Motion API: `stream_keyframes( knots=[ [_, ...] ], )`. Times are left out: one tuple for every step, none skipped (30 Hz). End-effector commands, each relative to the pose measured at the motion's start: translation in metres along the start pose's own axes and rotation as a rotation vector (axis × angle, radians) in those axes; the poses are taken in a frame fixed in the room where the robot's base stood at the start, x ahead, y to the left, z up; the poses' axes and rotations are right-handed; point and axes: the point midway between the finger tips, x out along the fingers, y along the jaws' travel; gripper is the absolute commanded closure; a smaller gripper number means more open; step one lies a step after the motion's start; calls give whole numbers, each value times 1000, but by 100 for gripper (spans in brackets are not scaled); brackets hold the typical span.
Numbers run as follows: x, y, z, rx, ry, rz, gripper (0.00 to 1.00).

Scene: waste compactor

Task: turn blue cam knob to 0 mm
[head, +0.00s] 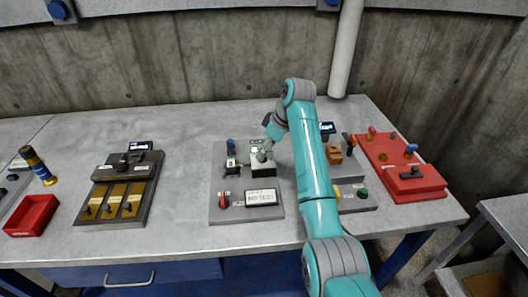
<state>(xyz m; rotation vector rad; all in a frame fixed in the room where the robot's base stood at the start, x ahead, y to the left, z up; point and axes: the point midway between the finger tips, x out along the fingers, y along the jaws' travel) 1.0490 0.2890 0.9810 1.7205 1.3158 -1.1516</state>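A small blue knob (231,145) stands at the back left of the grey panel (236,213) in the middle of the bench. Another blue knob (411,149) stands on the red panel at the right. I cannot tell which is the cam knob, and no mm reading is legible. My gripper (263,156) points down over a pale block (263,165) on the grey panel, right of the first blue knob. It is too small to tell whether its fingers are open or whether they touch the block.
A display (261,198) reading "NO TEST" and a red knob (223,200) are at the grey panel's front. The red panel (425,187) carries several knobs. A dark unit with brass plates (131,200) and a red tray (32,214) are left. Bare bench (184,190) lies between.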

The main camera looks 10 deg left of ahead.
Motion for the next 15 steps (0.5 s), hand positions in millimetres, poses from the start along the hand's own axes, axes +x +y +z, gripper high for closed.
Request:
stream_keyframes(
  knots=[
    [7, 0, 0, 0, -1, -2, 29],
    [10, 0, 0, 0, 0, -1, 29],
    [13, 0, 0, 0, 0, 0, 29],
    [15, 0, 0, 0, 0, -1, 29],
    [17, 0, 0, 0, 0, -1, 29],
    [19, 0, 0, 0, 0, -1, 29],
    [20, 0, -1, 0, 0, -1, 29],
    [21, 0, -1, 0, 0, 0, 29],
    [22, 0, -1, -1, 1, 0, 29],
    [22, 0, -1, -1, 1, 0, 29],
    [22, 0, -1, -1, 1, 0, 29],
    [22, 0, -1, -1, 1, 1, 29],
    [22, 0, -1, -1, 1, 1, 29],
    [22, 0, -1, -1, 1, 1, 29],
    [22, 0, -1, -1, 1, 1, 29]
  ],
)
